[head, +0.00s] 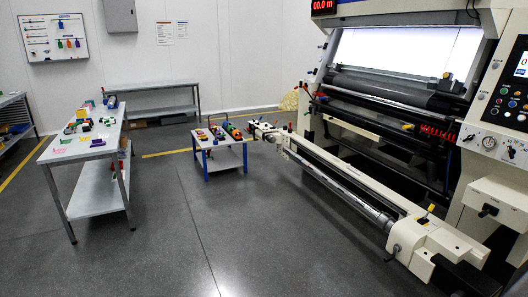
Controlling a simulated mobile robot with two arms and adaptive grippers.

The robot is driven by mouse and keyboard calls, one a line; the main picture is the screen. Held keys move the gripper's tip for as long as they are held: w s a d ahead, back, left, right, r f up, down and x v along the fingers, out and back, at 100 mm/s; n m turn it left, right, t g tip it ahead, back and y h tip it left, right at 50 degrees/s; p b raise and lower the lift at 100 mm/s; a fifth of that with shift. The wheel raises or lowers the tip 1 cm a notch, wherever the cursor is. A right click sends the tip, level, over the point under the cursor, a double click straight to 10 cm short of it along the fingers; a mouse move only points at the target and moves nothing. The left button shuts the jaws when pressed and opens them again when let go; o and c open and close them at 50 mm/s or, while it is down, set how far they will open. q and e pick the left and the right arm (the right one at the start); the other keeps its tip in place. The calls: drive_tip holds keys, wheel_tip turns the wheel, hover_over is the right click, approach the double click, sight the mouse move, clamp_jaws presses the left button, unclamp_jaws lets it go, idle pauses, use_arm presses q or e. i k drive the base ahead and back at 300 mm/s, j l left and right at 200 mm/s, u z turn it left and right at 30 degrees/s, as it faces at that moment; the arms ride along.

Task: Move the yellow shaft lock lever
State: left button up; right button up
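A small yellow lever (431,208) stands up on the cream end housing (432,238) at the near right end of the long metal shaft (345,191). Its base looks dark. It is small in the picture, so its exact angle is hard to tell. The shaft runs from this housing back left to a second cream housing (268,131) at its far end. Neither of my grippers shows in the head view.
The inspection machine (400,100) with its lit panel fills the right side. A small blue-legged table (222,143) stands by the shaft's far end. A long cluttered table (88,135) is at left. Grey floor (220,235) in front of the shaft is clear.

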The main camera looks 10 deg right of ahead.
sight(431, 207)
drive_tip(key=i+l+z, duration=0.15)
drive_tip(key=i+z, duration=0.65)
drive_tip(key=i+j+z, duration=0.15)
drive_tip(key=i+z, duration=0.3)
drive_tip(key=i+j+z, duration=0.2)
drive_tip(key=z, duration=0.2)
drive_tip(key=i+j+z, duration=0.4)
drive_tip(key=i+j, duration=0.05)
